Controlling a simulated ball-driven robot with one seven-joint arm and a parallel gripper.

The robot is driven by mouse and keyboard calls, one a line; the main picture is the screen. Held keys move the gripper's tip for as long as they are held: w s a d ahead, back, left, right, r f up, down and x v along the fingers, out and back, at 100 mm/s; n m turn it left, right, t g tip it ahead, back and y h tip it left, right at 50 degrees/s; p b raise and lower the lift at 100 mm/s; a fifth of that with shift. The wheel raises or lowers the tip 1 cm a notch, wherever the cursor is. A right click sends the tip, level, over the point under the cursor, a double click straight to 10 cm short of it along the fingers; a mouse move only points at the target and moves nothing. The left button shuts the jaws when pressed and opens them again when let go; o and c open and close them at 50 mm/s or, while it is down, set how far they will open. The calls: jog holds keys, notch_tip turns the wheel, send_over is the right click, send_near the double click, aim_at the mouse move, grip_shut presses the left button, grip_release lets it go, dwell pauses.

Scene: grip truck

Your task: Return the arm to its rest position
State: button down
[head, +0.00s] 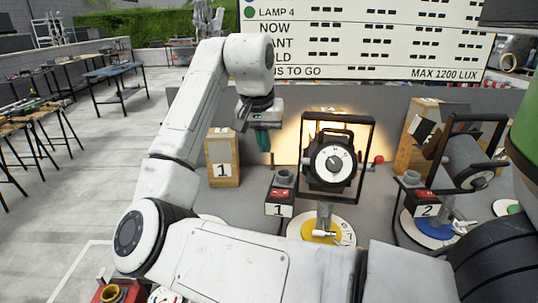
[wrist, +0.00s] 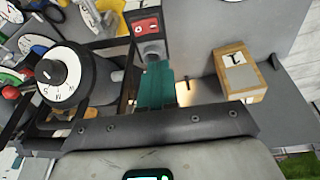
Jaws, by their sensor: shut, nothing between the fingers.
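My arm is raised and bent, with my gripper (head: 264,150) pointing down in the middle of the head view, between a wooden box marked 1 and a black-framed lamp. Its teal fingers are together with nothing between them. They also show from above in the wrist view (wrist: 155,82), just below a red switch box in the picture. I cannot tell whether the fingers touch anything there.
The lamp (head: 333,160) stands right of my gripper, the wooden box (head: 222,158) left. A switch box (head: 280,197) marked 1 is below. A second lamp (head: 469,163) is at right. A lettered board (head: 380,40) stands behind. Tables (head: 112,70) line the left; open floor lies between.

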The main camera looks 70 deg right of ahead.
jog(key=shift+r, duration=0.25)
dwell(0.5)
jog(key=w+a+f+n+t+h, duration=0.1)
jog(key=w+a+f+n+h, duration=0.15)
jog(key=f, duration=0.35)
jog(key=w+a+f+n+t+h, duration=0.1)
jog(key=w+f+n+h, duration=0.1)
jog(key=f+n, duration=0.3)
jog(key=a+f+n+t+y, duration=0.3)
jog(key=a+f+n, duration=0.2)
jog(key=a+f, duration=0.8)
jog(key=s+a+f+n+y, duration=0.25)
jog(key=s+a+f, duration=0.2)
jog(key=a, duration=0.35)
jog(key=s+a+f+n+y, duration=0.1)
jog(key=s+a+f+y, duration=0.2)
jog(key=a+f, duration=0.3)
jog(key=s+f+g, duration=0.3)
jog(key=s+f, duration=0.1)
jog(key=s, duration=0.5)
jog(key=shift+s+d+f+g+h, duration=0.35)
jog(key=shift+d+g+h, duration=0.05)
jog(key=shift+d, duration=0.05)
